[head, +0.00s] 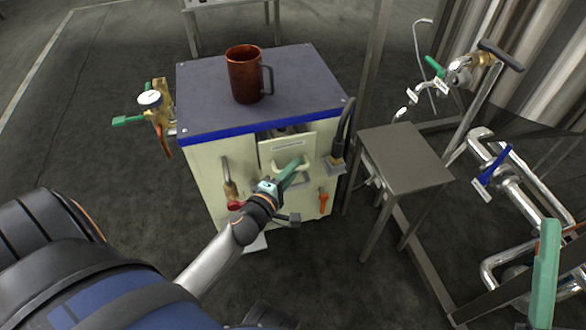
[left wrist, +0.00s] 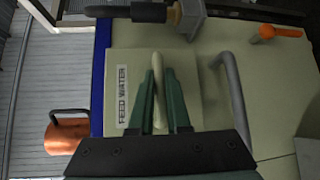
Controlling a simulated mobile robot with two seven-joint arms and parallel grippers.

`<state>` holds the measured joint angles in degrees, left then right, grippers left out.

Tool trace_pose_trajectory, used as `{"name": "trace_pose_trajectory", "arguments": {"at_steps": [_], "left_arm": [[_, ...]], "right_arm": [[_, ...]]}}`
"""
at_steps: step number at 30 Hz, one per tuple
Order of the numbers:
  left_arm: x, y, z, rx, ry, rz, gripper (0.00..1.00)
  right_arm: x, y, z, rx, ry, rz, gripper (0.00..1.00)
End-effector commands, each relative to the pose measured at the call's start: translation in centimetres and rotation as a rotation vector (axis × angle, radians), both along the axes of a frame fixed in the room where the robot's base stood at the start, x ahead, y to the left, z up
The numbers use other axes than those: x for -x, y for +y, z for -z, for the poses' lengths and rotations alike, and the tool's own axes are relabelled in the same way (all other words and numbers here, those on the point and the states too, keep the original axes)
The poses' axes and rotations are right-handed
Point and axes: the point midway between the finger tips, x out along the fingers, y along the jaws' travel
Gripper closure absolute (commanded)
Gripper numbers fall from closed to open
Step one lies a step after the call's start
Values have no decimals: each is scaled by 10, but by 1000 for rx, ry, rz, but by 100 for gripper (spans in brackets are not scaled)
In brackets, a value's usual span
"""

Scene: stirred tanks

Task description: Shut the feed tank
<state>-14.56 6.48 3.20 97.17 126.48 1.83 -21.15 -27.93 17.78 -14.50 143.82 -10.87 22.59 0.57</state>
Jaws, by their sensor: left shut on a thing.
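The feed tank is a cream cabinet (head: 210,165) with a dark grey top edged in blue. Its front drawer (head: 287,146) stands out from the front, with a dark gap showing above its face. In the left wrist view the drawer face (left wrist: 135,70) carries a label reading FEED WATER. My left gripper (head: 292,172) is at the drawer's handle. In the left wrist view its green fingers (left wrist: 159,100) are shut on the pale bar handle (left wrist: 158,75).
A copper mug (head: 244,75) stands on the cabinet top. A gauge with valves (head: 152,105) is on the left side. A small grey table (head: 404,157) and steel pipes with a blue lever (head: 494,164) stand to the right. Open floor lies left.

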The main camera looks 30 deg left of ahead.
Motion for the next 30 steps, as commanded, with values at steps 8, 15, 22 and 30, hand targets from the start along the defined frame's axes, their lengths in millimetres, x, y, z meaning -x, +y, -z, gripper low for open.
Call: {"name": "trace_pose_trajectory", "arguments": {"at_steps": [8,15,22,30], "left_arm": [[-22,23,-2,-3,-2,2,100],[-25,28,-1,0,-2,0,100],[-25,29,-1,0,-2,-1,70],[-24,28,0,0,-1,0,55]], "right_arm": [[0,-1,-5,-4,1,-2,55],[0,-1,-5,-6,0,-2,55],[0,-1,-5,-6,-1,-2,55],[0,-1,-5,-5,-1,-1,55]]}}
